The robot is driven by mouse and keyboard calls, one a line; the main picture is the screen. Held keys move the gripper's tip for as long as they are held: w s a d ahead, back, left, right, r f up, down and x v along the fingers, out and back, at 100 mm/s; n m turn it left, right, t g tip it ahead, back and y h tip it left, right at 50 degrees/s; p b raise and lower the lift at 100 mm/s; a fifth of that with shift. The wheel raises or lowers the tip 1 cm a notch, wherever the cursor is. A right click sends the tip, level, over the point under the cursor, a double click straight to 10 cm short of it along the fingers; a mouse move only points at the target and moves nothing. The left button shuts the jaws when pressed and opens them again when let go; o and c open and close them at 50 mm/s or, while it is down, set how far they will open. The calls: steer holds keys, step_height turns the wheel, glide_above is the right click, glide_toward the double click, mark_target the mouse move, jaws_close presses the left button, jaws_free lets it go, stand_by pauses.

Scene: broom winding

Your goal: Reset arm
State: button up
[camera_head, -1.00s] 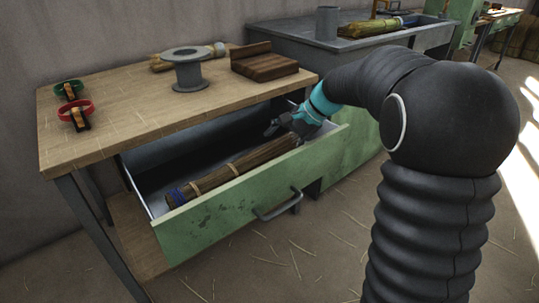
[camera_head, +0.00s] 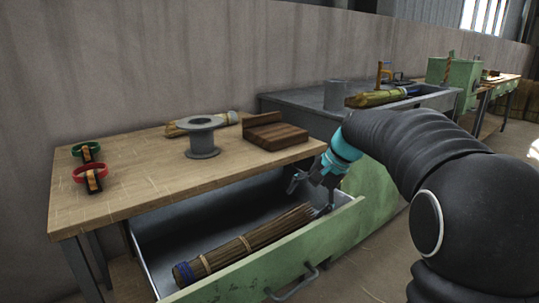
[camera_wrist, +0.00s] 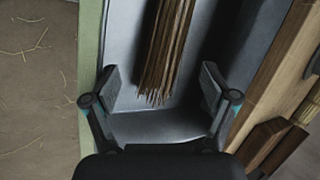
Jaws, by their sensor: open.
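My gripper (camera_head: 318,188) is open and empty at the right end of the open green drawer (camera_head: 290,247). In the wrist view the two fingers (camera_wrist: 158,88) stand wide apart. A broom bundle (camera_head: 246,243) of brown straw with a blue band at its left end lies in the drawer. Its frayed end shows in the wrist view (camera_wrist: 165,60) between the fingers, apart from both of them.
The wooden tabletop (camera_head: 130,190) above the drawer holds a grey spool (camera_head: 202,140), a wooden block (camera_head: 275,137), a straw bundle (camera_head: 185,127), a red strap ring (camera_head: 92,170) and a green one (camera_head: 86,151). A grey bench (camera_head: 300,105) stands to the right.

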steer(key=s+d+r+n+t+h, duration=0.2)
steer(key=s+n+h, duration=0.25)
steer(key=s, duration=1.05)
steer(key=s+f+n+t, duration=0.1)
steer(key=s+f, duration=0.2)
steer(key=s, duration=0.4)
steer(key=s+d+f+n, duration=0.1)
steer(key=s+f, duration=0.2)
steer(key=s, duration=0.4)
steer(key=shift+d+f+n+t+h, duration=0.3)
steer(key=shift+f+n+t+h, duration=0.05)
steer(key=shift+t+h, duration=0.1)
